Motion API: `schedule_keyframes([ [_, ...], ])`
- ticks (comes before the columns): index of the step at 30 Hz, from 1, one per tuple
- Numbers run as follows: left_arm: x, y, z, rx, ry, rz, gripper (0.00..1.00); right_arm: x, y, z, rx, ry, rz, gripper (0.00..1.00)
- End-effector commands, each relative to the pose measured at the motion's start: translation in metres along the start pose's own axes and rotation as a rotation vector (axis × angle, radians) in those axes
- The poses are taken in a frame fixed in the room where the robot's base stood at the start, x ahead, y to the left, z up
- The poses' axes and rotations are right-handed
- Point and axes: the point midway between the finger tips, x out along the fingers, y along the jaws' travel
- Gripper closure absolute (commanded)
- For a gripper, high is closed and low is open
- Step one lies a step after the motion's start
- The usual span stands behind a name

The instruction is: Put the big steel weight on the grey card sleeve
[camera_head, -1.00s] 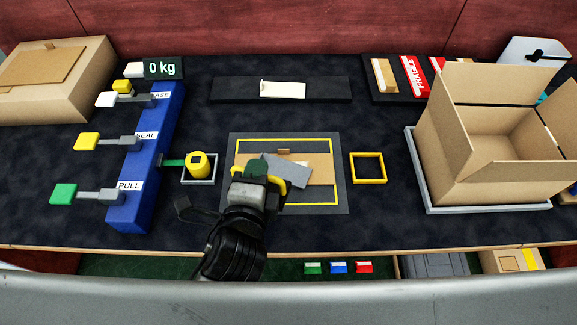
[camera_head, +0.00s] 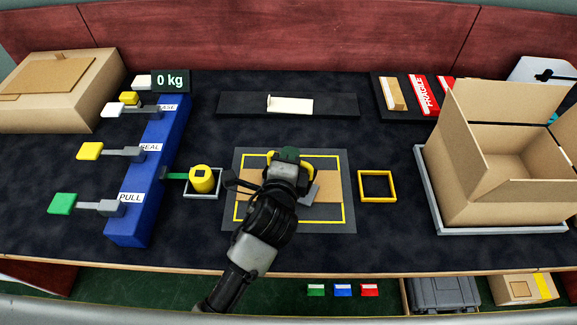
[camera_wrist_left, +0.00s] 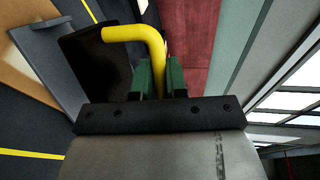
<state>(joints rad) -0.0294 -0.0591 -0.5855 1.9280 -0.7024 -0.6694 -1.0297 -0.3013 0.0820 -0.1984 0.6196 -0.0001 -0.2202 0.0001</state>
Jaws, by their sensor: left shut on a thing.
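My left gripper (camera_head: 287,160) is over the yellow-outlined mat in the middle of the table. It is shut on the yellow handle of a dark block, the big steel weight (camera_wrist_left: 88,62); the handle also shows beside the gripper in the head view. The grey card sleeve (camera_head: 310,193) lies on a flat brown card piece on the mat, mostly hidden by my gripper and arm. In the left wrist view the sleeve (camera_wrist_left: 45,62) is a grey plate beside the block. I cannot tell whether the weight touches it. My right gripper is not in view.
A blue lever box (camera_head: 145,175) stands left, beside a yellow weight (camera_head: 203,180) in a grey frame. An empty yellow frame (camera_head: 377,186) lies right of the mat (camera_head: 345,222). An open carton (camera_head: 500,165) stands at the right. A dark strip (camera_head: 340,104) lies behind.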

Motion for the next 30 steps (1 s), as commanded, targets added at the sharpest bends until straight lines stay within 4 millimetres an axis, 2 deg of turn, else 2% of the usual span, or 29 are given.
schedule_keyframes([
  [4, 0.005, 0.003, 0.000, -0.002, 0.000, -0.008, 1.00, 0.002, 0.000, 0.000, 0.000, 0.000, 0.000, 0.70],
  [12, 0.010, 0.034, -0.002, -0.002, 0.001, -0.008, 1.00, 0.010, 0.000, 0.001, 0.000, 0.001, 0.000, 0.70],
  [26, 0.011, 0.040, -0.002, -0.001, 0.002, -0.009, 1.00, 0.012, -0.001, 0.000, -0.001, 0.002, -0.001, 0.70],
  [27, 0.011, 0.043, -0.002, 0.000, 0.000, 0.000, 0.82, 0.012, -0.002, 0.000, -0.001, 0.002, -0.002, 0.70],
  [30, 0.011, 0.043, -0.002, 0.000, 0.000, 0.000, 0.67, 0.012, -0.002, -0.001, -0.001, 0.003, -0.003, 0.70],
])
